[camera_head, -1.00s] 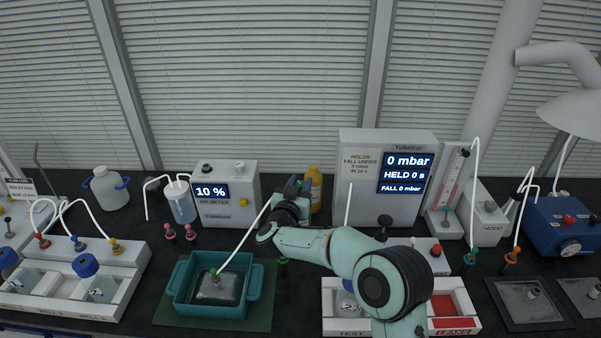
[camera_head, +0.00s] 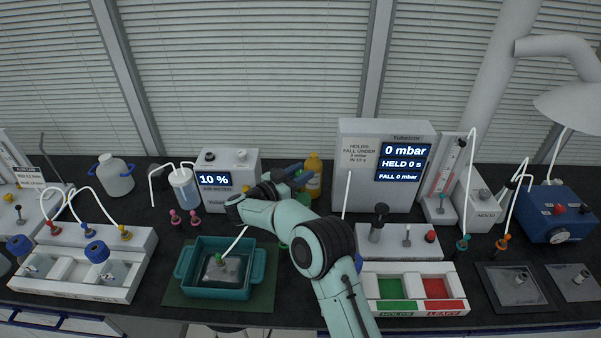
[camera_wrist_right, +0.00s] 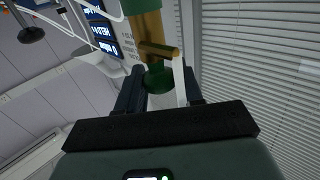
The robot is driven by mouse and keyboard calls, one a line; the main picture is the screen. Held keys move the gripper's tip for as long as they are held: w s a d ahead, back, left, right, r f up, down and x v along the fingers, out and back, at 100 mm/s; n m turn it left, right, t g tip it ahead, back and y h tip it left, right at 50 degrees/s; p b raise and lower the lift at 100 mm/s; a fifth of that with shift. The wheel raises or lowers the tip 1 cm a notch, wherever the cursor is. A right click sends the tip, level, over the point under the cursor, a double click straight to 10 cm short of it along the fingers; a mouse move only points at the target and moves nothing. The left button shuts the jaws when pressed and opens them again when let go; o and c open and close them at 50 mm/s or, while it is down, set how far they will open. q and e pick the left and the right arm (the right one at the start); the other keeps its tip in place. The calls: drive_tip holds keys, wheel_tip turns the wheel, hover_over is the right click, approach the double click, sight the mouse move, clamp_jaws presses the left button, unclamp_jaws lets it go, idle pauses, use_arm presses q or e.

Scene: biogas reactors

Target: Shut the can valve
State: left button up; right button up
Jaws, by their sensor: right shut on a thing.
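My right gripper (camera_head: 292,180) is at the back middle of the bench in the head view, in front of a yellow bottle (camera_head: 313,176). In the right wrist view the gripper (camera_wrist_right: 160,98) is shut on a green-ended fitting (camera_wrist_right: 157,78). A brass valve body (camera_wrist_right: 146,28) with a brass lever (camera_wrist_right: 160,50) sits beyond the fingers, the lever lying crosswise to the body. A green part (camera_wrist_right: 140,6) is above it. I cannot tell which vessel the valve belongs to. My left gripper is out of view.
A white tube (camera_head: 236,240) runs from the pouch fitting toward my right arm. The pressure display unit (camera_head: 357,188) stands to the right of my gripper, the 10 % meter (camera_head: 222,200) to its left. A green and red bin tray (camera_head: 413,311) is at front right.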

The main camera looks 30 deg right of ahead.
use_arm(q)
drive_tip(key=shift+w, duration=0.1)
use_arm(e)
drive_tip(key=shift+d+r, duration=0.1)
drive_tip(key=shift+r, duration=0.3)
drive_tip(key=o, duration=0.9)
drive_tip(key=shift+o, duration=0.3)
drive_tip(key=shift+f, duration=0.15)
drive_tip(key=shift+a+f, duration=0.2)
drive_tip(key=shift+a, duration=0.3)
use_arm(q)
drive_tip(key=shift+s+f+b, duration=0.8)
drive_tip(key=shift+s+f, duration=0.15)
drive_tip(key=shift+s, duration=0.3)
use_arm(e)
drive_tip(key=v, duration=1.2)
drive_tip(key=shift+a+r, duration=0.2)
drive_tip(key=shift+a, duration=0.05)
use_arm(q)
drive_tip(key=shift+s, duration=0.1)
